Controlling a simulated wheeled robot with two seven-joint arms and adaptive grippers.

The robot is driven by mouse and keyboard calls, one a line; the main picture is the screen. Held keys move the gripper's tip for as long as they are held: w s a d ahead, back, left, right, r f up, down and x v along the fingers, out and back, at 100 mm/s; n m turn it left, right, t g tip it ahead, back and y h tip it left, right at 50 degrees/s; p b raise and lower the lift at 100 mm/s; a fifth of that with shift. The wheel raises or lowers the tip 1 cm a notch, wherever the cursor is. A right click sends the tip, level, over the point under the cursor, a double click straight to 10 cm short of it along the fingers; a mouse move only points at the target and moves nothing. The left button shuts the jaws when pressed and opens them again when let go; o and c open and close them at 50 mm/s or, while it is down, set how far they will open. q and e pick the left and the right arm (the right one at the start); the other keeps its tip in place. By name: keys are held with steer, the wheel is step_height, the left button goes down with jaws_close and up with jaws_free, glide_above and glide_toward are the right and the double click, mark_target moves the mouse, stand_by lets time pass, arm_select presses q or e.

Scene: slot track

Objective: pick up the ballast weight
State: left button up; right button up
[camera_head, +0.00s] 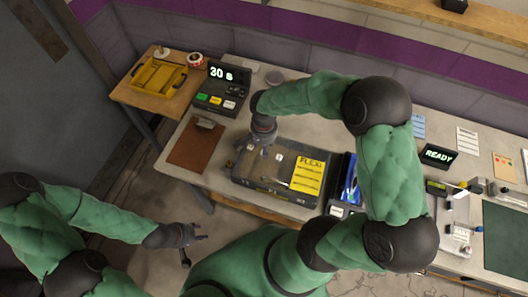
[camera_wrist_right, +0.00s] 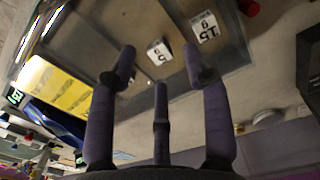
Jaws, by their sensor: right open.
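In the right wrist view, two small white pieces marked with black numbers lie in a shallow dark case: one reads 5 (camera_wrist_right: 160,52), the other reads 15 (camera_wrist_right: 206,27). I cannot tell whether either is the ballast weight or only a label. The case (camera_head: 268,192), with a yellow printed panel, sits on the bench in the head view. My right gripper (camera_head: 250,143) is over its left end; in the wrist view its fingers (camera_wrist_right: 160,58) are open around the 5 piece, with nothing held. My left gripper (camera_head: 197,240) is open and empty, off the bench.
A display reading 30 s (camera_head: 221,75) stands behind the case, and a brown clipboard (camera_head: 195,145) lies to its left. A yellow tray (camera_head: 158,76) is on the wooden side table. A READY display (camera_head: 438,155) and small tools are at right, beyond my right arm.

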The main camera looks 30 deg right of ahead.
steer(key=shift+r, duration=3.7)
steer(key=shift+s+a+f+b, duration=0.1)
steer(key=shift+f+b, duration=0.25)
steer(key=shift+f, duration=2.25)
steer(key=shift+a+f+b, duration=0.1)
steer(key=shift+f+b, duration=0.25)
steer(key=shift+f, duration=2.2)
steer(key=c, duration=0.7)
